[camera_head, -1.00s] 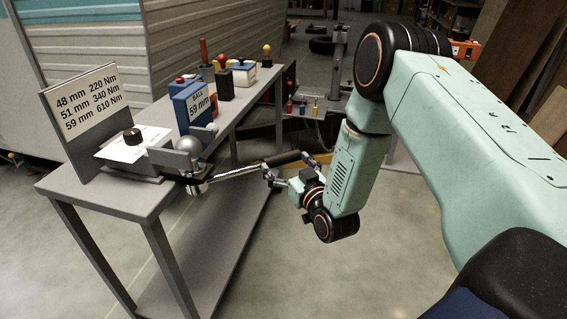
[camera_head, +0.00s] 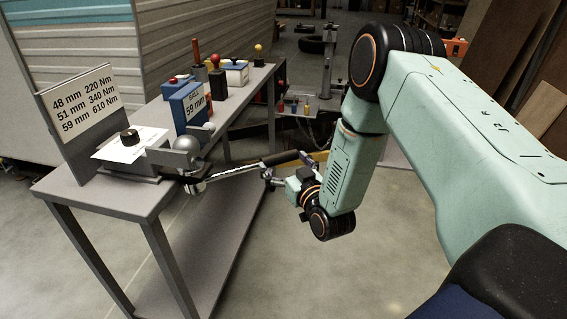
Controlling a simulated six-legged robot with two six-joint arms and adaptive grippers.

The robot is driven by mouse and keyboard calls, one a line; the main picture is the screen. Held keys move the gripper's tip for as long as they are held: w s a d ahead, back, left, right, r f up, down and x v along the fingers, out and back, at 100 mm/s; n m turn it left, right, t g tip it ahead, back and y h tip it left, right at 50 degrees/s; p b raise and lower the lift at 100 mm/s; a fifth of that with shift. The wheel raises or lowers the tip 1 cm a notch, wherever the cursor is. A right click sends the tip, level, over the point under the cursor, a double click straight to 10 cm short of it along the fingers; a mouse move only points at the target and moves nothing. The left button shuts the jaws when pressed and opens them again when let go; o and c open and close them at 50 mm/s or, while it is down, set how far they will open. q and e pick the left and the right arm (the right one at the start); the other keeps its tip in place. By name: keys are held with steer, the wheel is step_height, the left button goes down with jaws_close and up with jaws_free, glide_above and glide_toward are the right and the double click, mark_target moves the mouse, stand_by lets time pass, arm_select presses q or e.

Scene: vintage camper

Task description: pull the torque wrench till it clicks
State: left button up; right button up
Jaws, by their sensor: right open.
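The torque wrench (camera_head: 232,173) sticks out from the right edge of the bench, its head at the fixture that holds a steel ball (camera_head: 187,146). Its shaft is silver and its dark handle (camera_head: 281,158) points to the right. My right gripper (camera_head: 272,176) is at the handle end, with its open fingers close around or beside the handle; I cannot tell whether they touch it. My left gripper is out of view. A blue box (camera_head: 187,106) marked "BALL 59 mm" stands behind the ball. A sign (camera_head: 80,103) lists 48 mm 220 Nm, 51 mm 340 Nm and 59 mm 610 Nm.
The grey bench (camera_head: 110,205) holds a paper sheet (camera_head: 128,149) with a black knob on it. Further back are small items and a white-and-blue box (camera_head: 235,72). A camper wall (camera_head: 200,40) stands behind. The floor (camera_head: 310,270) in front of the wrench is clear.

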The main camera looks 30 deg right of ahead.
stand_by(0.3)
steer(key=s+a, duration=0.1)
steer(key=s, duration=1.1)
steer(key=shift+w+a, duration=0.1)
stand_by(0.6)
steer(key=w, duration=0.8)
steer(key=w+d, duration=0.1)
steer(key=w, duration=0.2)
steer(key=shift+w, duration=0.4)
